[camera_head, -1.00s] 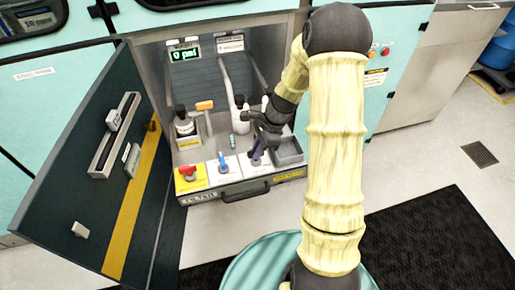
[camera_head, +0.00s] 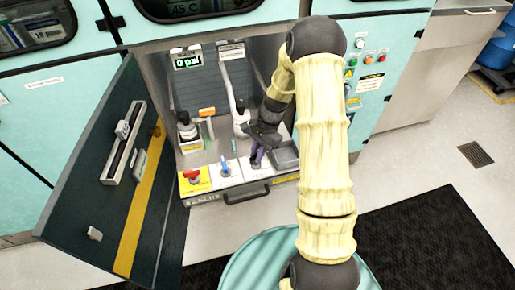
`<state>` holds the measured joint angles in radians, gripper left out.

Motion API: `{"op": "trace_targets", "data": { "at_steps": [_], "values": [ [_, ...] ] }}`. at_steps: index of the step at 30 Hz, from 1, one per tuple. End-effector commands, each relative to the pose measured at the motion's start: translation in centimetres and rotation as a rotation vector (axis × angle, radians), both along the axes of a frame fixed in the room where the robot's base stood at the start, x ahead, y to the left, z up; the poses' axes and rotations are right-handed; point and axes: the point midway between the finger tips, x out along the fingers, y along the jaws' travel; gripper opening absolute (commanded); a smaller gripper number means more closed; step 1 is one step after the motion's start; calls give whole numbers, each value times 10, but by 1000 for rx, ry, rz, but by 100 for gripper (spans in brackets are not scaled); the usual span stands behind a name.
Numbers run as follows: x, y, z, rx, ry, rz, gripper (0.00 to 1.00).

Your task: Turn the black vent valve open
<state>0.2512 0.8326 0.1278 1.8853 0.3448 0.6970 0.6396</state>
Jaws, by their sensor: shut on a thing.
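The vent valve (camera_head: 257,158) is a small dark, purplish-black handle on the white right-hand section of the panel front. My gripper (camera_head: 261,143) comes down over it from above and behind and is shut on its upper part. The jaws and my wrist hide the handle's top, so its exact turn angle is hard to tell. A red valve (camera_head: 192,177) on a yellow plate and a blue valve (camera_head: 225,166) on a white plate stand to its left, apart from my gripper.
A green display (camera_head: 187,61) at the back reads 0 psi. A dark cabinet door (camera_head: 100,170) stands open at the left. Bottle-like fittings (camera_head: 186,128) and an orange-handled part (camera_head: 207,112) stand behind the valves. A grey tray (camera_head: 285,155) is close on the right.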

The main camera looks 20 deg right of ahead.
Motion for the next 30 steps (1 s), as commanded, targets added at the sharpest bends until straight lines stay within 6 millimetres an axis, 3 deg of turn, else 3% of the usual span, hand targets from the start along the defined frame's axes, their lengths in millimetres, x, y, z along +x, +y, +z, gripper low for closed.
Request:
{"op": "trace_targets", "data": {
  "at_steps": [30],
  "values": [
    [5,5,2,-2,-3,937,0]
  ]
}}
